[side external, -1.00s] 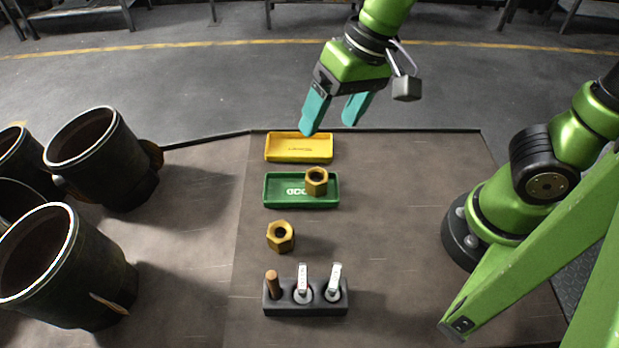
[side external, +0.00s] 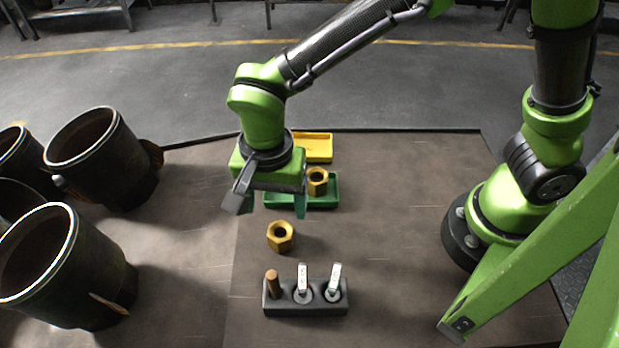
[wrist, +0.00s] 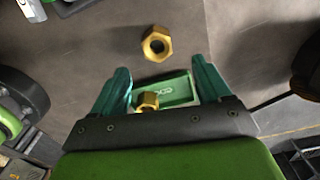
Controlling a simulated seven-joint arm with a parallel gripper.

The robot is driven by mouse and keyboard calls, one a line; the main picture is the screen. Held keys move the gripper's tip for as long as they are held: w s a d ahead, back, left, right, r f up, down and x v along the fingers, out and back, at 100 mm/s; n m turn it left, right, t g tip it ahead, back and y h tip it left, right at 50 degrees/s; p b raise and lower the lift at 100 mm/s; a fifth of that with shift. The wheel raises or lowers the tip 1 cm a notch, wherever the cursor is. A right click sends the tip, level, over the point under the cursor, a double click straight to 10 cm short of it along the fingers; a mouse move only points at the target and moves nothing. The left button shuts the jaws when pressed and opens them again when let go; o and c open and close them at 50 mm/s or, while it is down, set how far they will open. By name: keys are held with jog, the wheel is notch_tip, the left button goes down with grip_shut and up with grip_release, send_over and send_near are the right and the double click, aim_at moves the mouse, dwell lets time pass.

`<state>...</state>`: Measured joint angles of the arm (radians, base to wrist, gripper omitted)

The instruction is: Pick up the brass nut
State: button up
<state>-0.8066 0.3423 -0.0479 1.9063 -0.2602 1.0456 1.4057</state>
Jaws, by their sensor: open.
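One brass nut (side external: 280,236) lies on the table in front of the green tray. It also shows in the wrist view (wrist: 156,44), beyond my fingertips. A second brass nut (side external: 317,181) sits in the green tray (side external: 329,198), at its right part in the side view. In the wrist view this second nut (wrist: 147,102) is low between my fingers, partly hidden by the gripper body. My gripper (side external: 272,210) is open and empty, with teal fingers pointing down over the left part of the green tray. In the wrist view my gripper (wrist: 161,78) has its fingers wide apart.
A yellow tray (side external: 318,148) lies behind the green one, partly hidden by my arm. A dark holder (side external: 318,304) with a wooden-coloured peg and two metal pieces stands in front. Large dark cylinders (side external: 60,265) stand at the left.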

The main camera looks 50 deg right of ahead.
aim_at(281, 238)
jog(key=f, duration=0.8)
jog(key=shift+s+f, duration=0.25)
jog(key=shift+f, duration=0.1)
jog(key=shift+c, duration=0.4)
jog(key=c, duration=1.3)
jog(key=shift+c, duration=0.2)
jog(key=shift+r, duration=0.15)
